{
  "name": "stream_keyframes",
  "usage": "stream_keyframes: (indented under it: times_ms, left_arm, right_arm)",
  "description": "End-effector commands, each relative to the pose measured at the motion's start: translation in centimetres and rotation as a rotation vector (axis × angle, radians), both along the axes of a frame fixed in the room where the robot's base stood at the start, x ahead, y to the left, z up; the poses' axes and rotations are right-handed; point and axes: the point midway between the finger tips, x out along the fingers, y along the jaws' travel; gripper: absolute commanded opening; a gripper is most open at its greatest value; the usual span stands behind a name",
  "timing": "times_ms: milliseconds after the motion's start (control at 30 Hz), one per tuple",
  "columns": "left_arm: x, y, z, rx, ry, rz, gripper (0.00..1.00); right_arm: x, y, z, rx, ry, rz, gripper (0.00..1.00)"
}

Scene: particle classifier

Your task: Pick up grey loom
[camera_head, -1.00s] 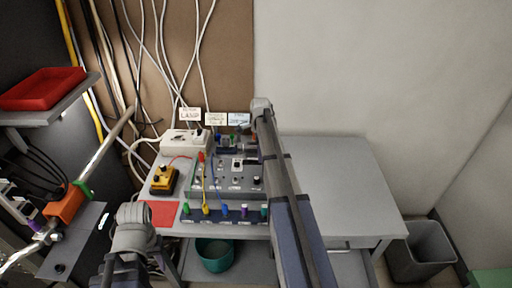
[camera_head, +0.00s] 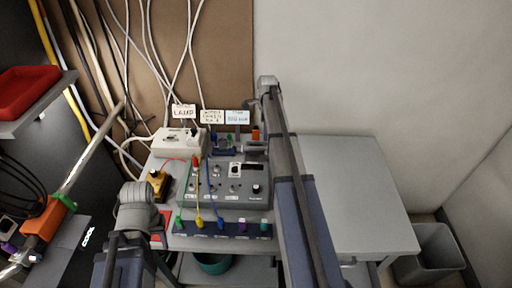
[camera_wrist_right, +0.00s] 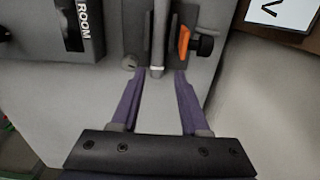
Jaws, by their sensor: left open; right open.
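My right gripper (camera_wrist_right: 157,73) is open in the right wrist view, its two purple fingers apart. A grey upright bar (camera_wrist_right: 158,40), which may be the grey loom, stands in line with the gap between the fingertips. I cannot tell whether the tips touch it. In the head view my right arm reaches over the grey bench (camera_head: 350,190), and its gripper is hard to make out there. My left arm ends in a grey joint at lower left in the head view; its gripper is hidden. No loom is clearly identifiable in the head view.
A grey control box (camera_head: 230,183) with knobs and coloured leads stands on the bench beside my right arm. An orange part (camera_wrist_right: 184,42) is close to the right fingertips. The bench's right side is clear.

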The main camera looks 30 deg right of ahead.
Motion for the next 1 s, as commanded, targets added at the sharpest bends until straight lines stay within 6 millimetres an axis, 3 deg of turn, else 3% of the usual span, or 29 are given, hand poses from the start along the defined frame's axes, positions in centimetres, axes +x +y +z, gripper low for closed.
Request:
stream_keyframes:
  times_ms: [300, 633, 1000]
  left_arm:
    - [0.0, 0.0, -2.6, 0.000, 0.000, 0.000, 0.47]
    - [0.0, 0.0, -3.3, 0.000, 0.000, 0.000, 0.47]
    - [0.0, 0.0, -7.6, 0.000, 0.000, 0.000, 0.47]
  right_arm:
    - [0.0, 0.0, -2.6, 0.000, 0.000, 0.000, 0.45]
    - [-0.1, 0.0, -3.3, 0.000, 0.000, 0.000, 0.45]
    - [-0.5, -0.1, -7.6, 0.000, 0.000, 0.001, 0.45]
